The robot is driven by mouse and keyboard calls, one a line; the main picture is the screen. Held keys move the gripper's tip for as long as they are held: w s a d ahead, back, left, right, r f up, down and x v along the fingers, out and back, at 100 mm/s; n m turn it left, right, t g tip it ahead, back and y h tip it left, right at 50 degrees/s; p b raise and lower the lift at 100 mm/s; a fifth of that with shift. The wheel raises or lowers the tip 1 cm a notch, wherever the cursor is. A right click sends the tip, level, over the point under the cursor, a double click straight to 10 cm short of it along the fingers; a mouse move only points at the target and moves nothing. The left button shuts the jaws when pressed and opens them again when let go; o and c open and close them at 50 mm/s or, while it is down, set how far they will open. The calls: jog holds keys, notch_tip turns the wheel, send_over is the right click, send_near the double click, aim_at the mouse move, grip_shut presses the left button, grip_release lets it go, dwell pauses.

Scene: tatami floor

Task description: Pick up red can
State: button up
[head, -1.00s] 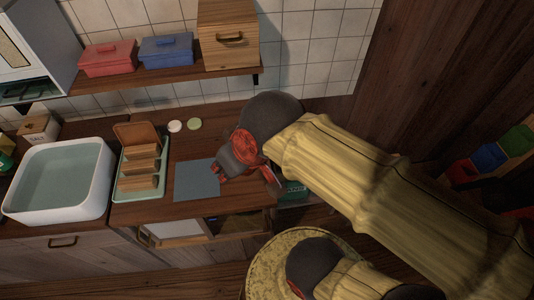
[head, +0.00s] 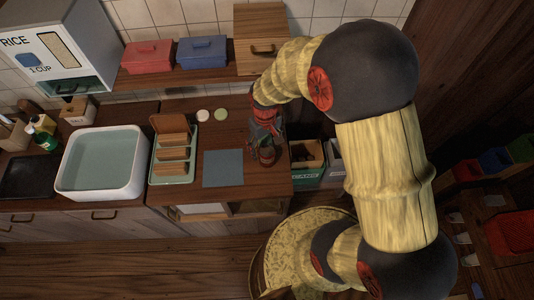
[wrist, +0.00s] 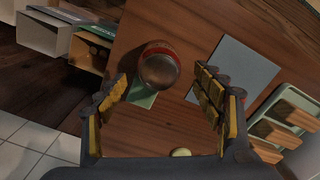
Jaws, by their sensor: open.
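The red can (wrist: 158,66) stands on the wooden counter in the wrist view, seen from above with its round metallic top towards me. My gripper (wrist: 162,76) is open, with a padded finger on either side of the view. The can lies ahead between the fingertips, nearer the left finger, and neither finger visibly touches it. In the head view my gripper (head: 266,145) is over the right end of the counter and mostly hides the can there.
A blue-grey mat (head: 223,168) lies left of my gripper. A green rack (head: 175,178) with wooden blocks and a white basin (head: 101,162) are further left. Two small discs (head: 212,115) lie behind. Open bins (head: 308,160) stand right of the counter. A shelf (head: 180,77) hangs above.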

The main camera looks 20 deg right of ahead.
jog(key=f, duration=0.4)
jog(key=f+b, duration=0.1)
jog(key=f, duration=0.1)
jog(key=shift+s+d, duration=0.1)
jog(key=shift+s, duration=0.2)
jog(key=shift+w+f, duration=0.1)
jog(key=shift+f, duration=0.2)
jog(key=shift+c, duration=0.9)
jog(key=c, duration=0.7)
jog(key=shift+c, duration=0.2)
